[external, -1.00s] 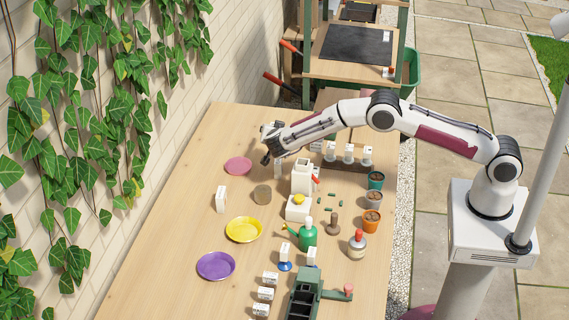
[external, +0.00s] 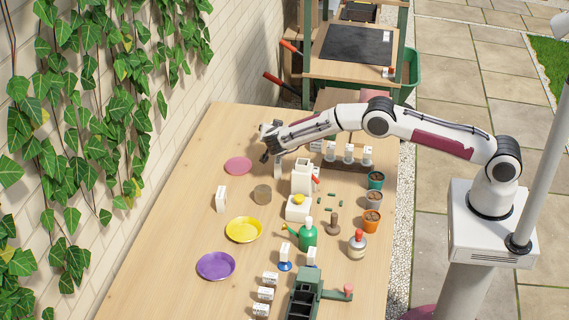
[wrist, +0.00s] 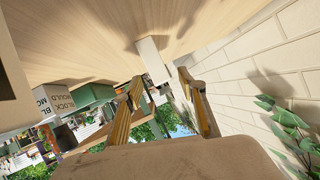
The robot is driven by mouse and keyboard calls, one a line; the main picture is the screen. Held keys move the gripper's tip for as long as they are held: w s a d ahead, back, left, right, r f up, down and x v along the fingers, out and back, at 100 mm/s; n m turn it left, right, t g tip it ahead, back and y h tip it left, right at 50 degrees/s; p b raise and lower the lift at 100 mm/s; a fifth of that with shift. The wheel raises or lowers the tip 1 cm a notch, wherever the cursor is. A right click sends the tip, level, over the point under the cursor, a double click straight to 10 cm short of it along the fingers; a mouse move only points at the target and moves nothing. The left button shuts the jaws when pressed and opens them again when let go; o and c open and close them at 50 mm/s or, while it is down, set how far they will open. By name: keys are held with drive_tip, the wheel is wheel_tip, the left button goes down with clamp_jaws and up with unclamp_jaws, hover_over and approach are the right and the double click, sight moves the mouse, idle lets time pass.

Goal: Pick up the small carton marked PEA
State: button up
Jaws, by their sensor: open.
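My gripper (external: 266,155) is open over the far part of the wooden table. A small white carton (external: 278,172) stands upright just below and beside it, partly hidden by the gripper. In the wrist view a plain white carton (wrist: 152,60) shows ahead of the two open fingers (wrist: 162,88), roughly in line with the gap. It looks apart from both fingers. No lettering is readable on it, so I cannot tell whether it is marked PEA. Other small white cartons stand on the table, one at the left (external: 221,199) and several at the near end (external: 270,278).
A pink saucer (external: 238,166) lies left of my gripper. Yellow (external: 244,219) and purple (external: 216,266) saucers lie nearer. The wall (wrist: 240,70) borders the table.

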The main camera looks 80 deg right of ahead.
clamp_jaws()
drive_tip(key=shift+r, duration=0.1)
idle(0.3)
wheel_tip(320, 180, up, 10)
idle(0.7)
idle(0.4)
